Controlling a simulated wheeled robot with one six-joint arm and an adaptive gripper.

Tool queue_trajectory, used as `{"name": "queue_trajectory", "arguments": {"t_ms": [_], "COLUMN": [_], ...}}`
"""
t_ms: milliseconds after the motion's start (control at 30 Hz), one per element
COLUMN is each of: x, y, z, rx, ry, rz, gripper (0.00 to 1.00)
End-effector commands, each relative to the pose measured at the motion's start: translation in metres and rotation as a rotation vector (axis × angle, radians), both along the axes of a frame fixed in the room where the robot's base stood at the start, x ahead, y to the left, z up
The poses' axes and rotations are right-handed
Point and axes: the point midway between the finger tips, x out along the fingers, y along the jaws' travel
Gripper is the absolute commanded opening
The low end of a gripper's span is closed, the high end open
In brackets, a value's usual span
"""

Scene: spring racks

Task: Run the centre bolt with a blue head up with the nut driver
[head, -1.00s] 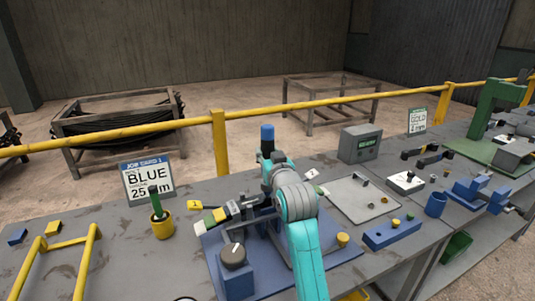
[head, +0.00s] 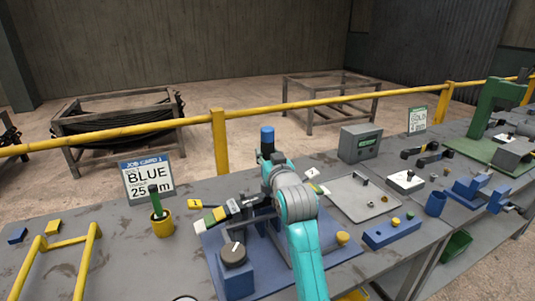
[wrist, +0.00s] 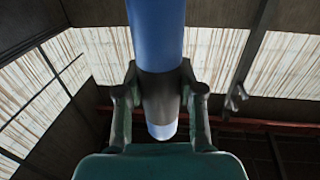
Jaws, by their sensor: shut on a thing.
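My gripper (head: 268,164) is shut on an upright tool with a blue handle (head: 267,134), which looks like the nut driver. In the wrist view the fingers (wrist: 160,98) close on its dark middle band, with the blue handle (wrist: 156,35) above and a pale blue end (wrist: 162,131) below. It stands over the blue fixture plate (head: 217,240), beside a bar assembly with a green, yellow and white end (head: 212,218). The centre bolt and the tool's lower tip are hidden behind my arm, so I cannot tell whether they touch.
A job card (head: 148,180) reads BLUE 25. A blue block with a dark dial (head: 233,254) stands at the plate's front left. A yellow cup (head: 161,223) is left of the plate; a grey tray (head: 363,200) and a blue block with knobs (head: 390,234) are right. A grey display box (head: 360,143) stands behind.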

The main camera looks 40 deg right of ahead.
Motion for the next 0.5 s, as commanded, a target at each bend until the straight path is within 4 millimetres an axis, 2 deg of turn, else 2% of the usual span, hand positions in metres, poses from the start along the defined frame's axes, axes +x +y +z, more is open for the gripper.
{"name": "queue_trajectory", "arguments": {"t_ms": [500], "x": [-0.0003], "y": [0.0001], "z": [-0.0034], "rx": [-0.002], "ry": [-0.005], "rz": [0.0], "gripper": [0.0]}}
